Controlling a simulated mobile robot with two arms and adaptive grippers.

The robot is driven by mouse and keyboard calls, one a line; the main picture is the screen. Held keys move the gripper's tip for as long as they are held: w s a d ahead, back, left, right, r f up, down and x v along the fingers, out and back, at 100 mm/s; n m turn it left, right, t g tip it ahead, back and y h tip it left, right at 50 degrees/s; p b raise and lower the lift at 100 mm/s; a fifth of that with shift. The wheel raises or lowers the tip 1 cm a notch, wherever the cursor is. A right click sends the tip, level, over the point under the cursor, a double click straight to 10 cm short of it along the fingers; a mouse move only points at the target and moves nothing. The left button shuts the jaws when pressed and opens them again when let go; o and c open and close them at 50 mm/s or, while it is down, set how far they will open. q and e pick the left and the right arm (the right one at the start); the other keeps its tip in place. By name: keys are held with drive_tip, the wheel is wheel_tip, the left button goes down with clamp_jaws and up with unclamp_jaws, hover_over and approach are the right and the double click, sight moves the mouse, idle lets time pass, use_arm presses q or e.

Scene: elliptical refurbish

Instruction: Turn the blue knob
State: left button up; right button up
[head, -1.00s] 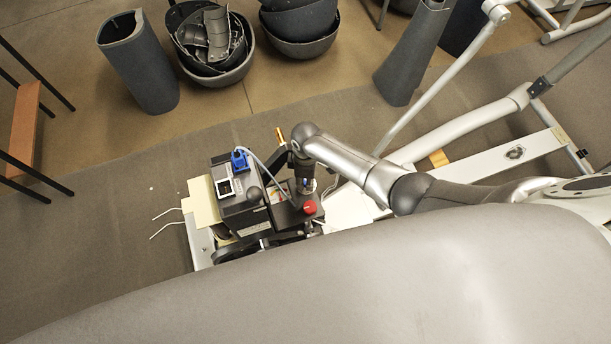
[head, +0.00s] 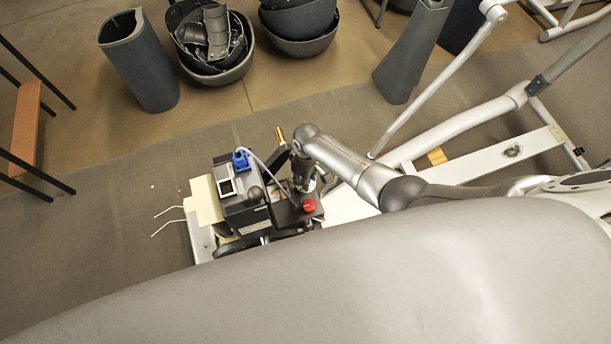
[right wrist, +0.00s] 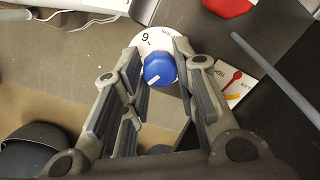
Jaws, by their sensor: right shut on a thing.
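In the head view my right gripper (head: 303,182) comes down onto the dark machine (head: 248,205) and hides the knob. My left gripper is in neither view.
A red knob (head: 309,205) stands close to my right gripper; it also shows in the right wrist view (right wrist: 229,4). A blue connector (head: 240,160) with a pale cable is on the machine. Dark bins (head: 300,25) stand at the back.

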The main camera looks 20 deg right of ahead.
drive_tip(key=o, duration=1.1)
drive_tip(key=shift+c, duration=0.2)
drive_tip(key=shift+r, duration=0.1)
wheel_tip(320, 180, up, 12)
drive_tip(key=shift+w+d, duration=0.2)
drive_tip(key=shift+d, duration=0.05)
